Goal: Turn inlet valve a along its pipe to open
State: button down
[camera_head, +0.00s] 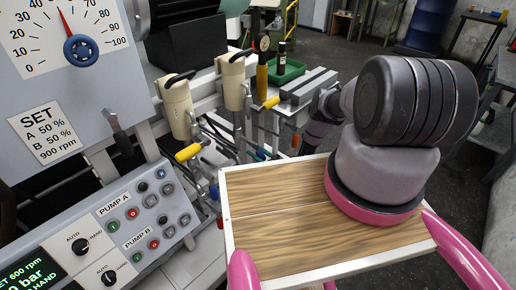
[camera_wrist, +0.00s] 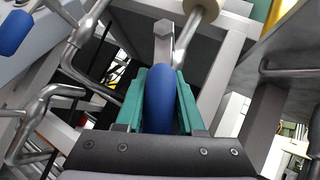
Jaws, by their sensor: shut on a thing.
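In the wrist view, my gripper (camera_wrist: 160,90) has its teal fingers shut on a blue lever handle (camera_wrist: 159,104). The handle's grey metal lever (camera_wrist: 163,45) runs on beyond the fingertips and ends in a squared-off head. No label shows on this valve, so I cannot read whether it is inlet valve a. Its pipe is not clear enough to judge the handle's angle to it. In the head view, my arm reaches down behind the wooden-topped board, and the grip itself is mostly hidden among the pipes and handles.
A second blue handle (camera_wrist: 14,32) and bent metal pipes (camera_wrist: 40,110) lie left in the wrist view. The head view shows yellow handles, including one (camera_head: 188,152), beige cylinders (camera_head: 178,108), a green tray (camera_head: 285,73) and the pump control panel (camera_head: 130,225) at left.

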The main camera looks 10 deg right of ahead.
jog(key=shift+m+t, duration=0.3)
jog(key=shift+t, duration=0.2)
jog(key=c, duration=0.5)
grip_release()
notch_tip(320, 180, up, 10)
jog(key=shift+r, duration=0.1)
